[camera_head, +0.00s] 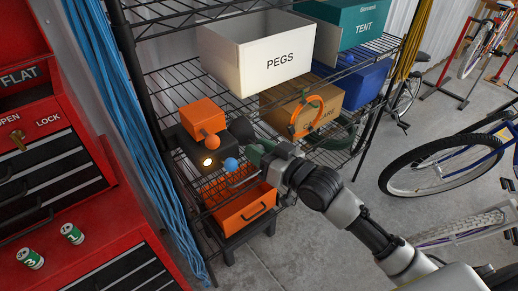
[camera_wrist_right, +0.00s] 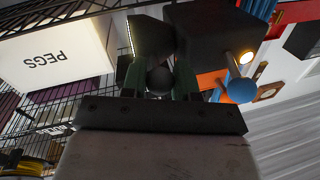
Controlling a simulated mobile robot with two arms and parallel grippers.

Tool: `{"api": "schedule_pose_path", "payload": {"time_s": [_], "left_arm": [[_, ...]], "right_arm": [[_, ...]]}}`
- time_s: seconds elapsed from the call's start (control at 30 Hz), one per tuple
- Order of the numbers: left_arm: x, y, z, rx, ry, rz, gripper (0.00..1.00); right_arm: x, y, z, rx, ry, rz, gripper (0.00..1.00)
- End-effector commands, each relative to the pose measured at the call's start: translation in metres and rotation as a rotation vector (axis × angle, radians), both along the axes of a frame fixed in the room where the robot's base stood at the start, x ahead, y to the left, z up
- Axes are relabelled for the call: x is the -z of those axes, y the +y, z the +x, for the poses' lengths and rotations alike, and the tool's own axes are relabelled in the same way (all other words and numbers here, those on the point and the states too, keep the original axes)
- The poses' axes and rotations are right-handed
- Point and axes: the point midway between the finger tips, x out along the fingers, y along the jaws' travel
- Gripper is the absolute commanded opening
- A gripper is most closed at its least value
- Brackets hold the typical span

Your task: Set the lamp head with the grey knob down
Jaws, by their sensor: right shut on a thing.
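My right gripper (camera_head: 258,152) reaches over the wire shelf from the right. In the right wrist view its green fingers (camera_wrist_right: 158,82) are shut on a dark grey round knob (camera_wrist_right: 160,78). The grey knob also shows in the head view (camera_head: 241,130). A dark panel with a pale edge strip (camera_wrist_right: 152,38) lies just beyond the fingers; I cannot tell how it joins the knob. Close by are a lit round lamp (camera_head: 209,162) and a blue knob (camera_head: 231,164). An orange head with an orange knob (camera_head: 203,119) is just behind-left. The contact below is hidden. My left gripper is not in view.
A white PEGS box (camera_head: 258,50) and a teal TENT box (camera_head: 350,25) stand on the upper wire shelf. A cardboard box (camera_head: 285,98) and an orange bin (camera_head: 242,208) are near my gripper. A red tool chest (camera_head: 95,220) is left, bicycles (camera_head: 440,165) right.

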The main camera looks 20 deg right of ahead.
Motion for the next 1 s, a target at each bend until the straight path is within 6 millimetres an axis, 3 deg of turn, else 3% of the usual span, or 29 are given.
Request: {"api": "schedule_pose_path", "payload": {"time_s": [0.37,1.0], "left_arm": [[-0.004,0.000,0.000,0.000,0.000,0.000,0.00],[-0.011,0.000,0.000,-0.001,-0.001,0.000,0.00]], "right_arm": [[0.005,0.000,0.000,0.001,0.066,0.182,0.06],[0.021,0.008,-0.003,0.002,0.264,0.732,0.06]]}}
